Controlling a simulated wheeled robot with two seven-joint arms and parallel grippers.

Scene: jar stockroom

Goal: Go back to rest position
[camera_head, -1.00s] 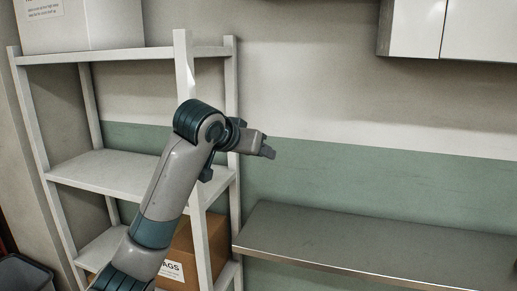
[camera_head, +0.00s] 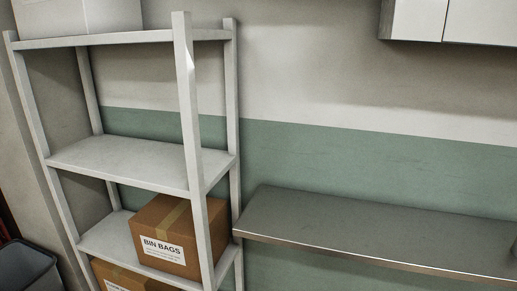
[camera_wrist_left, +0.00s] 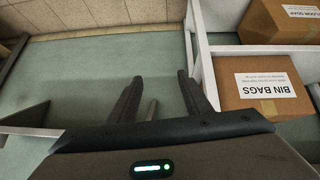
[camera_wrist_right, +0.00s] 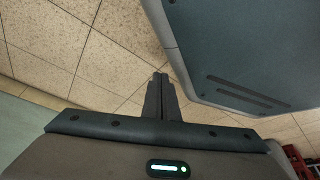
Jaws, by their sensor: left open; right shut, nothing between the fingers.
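My left gripper (camera_wrist_left: 160,95) is open and empty in the left wrist view, its two dark fingers apart. The green wall shows behind it, and the shelf with the boxes is to its right. My right gripper (camera_wrist_right: 160,78) is shut in the right wrist view, its fingers together with nothing between them. The tiled floor shows beyond it. Neither gripper nor arm shows in the head view.
A white shelf rack (camera_head: 120,160) stands at the left, with a "BIN BAGS" box (camera_head: 165,250) on a lower shelf. A bare metal shelf (camera_head: 375,232) is at the right, below a wall cabinet (camera_head: 415,20). A grey bin (camera_head: 30,270) is at lower left.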

